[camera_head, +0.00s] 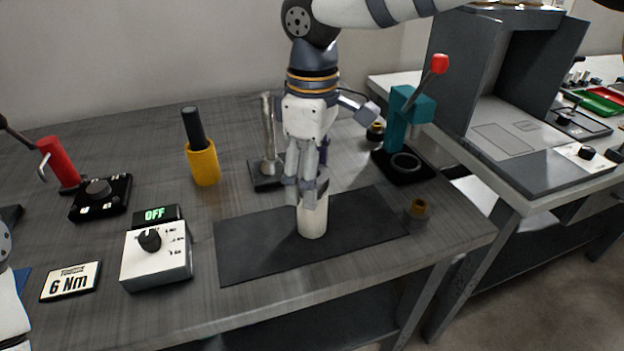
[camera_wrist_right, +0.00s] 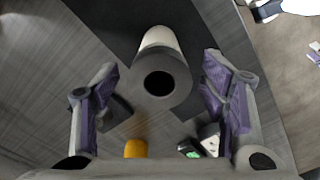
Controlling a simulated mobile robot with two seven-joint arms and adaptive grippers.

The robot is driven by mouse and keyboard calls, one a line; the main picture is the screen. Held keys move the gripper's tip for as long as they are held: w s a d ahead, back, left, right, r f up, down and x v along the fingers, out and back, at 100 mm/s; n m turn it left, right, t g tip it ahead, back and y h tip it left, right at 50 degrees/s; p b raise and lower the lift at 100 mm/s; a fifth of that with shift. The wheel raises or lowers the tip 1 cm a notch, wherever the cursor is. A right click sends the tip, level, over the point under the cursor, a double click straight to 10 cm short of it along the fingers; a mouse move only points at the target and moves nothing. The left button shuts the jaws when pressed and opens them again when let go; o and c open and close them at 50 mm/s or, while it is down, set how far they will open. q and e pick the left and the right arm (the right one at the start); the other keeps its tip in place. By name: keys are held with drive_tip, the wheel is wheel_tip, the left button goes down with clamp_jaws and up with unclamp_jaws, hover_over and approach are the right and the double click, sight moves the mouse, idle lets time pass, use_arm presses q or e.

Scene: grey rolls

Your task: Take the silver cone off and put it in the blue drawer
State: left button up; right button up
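A pale roll (camera_head: 312,220) stands upright on the dark mat in the head view. In the right wrist view, the roll (camera_wrist_right: 160,38) has a grey flared end piece, likely the silver cone (camera_wrist_right: 178,78), with a dark round hole facing the camera. My right gripper (camera_head: 307,188) is above the roll and hides its top in the head view. In the right wrist view, its purple-padded fingers (camera_wrist_right: 160,66) are spread on either side of the cone, apart from it. I cannot make out the blue drawer. My left gripper is not in view.
A dark mat (camera_head: 260,250) lies around the roll. A small grey piece with a brown top (camera_head: 417,210) stands near its right end. A teal press (camera_head: 408,105), yellow holder (camera_head: 203,165), metal post stand (camera_head: 268,135) and white dial box (camera_head: 156,258) stand around it.

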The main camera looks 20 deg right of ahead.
drive_tip(key=c, duration=1.3)
drive_tip(key=shift+r, duration=0.1)
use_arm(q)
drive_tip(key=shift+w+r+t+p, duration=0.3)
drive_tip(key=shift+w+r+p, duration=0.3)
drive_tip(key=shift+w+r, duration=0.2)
use_arm(e)
drive_tip(key=s+a+r, duration=0.3)
drive_tip(key=r, duration=0.1)
drive_tip(key=s+a+r, duration=0.3)
drive_tip(key=a+r, duration=0.1)
drive_tip(key=s+a+r, duration=0.2)
drive_tip(key=a+r, duration=0.2)
drive_tip(key=r, duration=0.1)
drive_tip(key=shift+s, duration=0.4)
drive_tip(key=shift+f, duration=0.1)
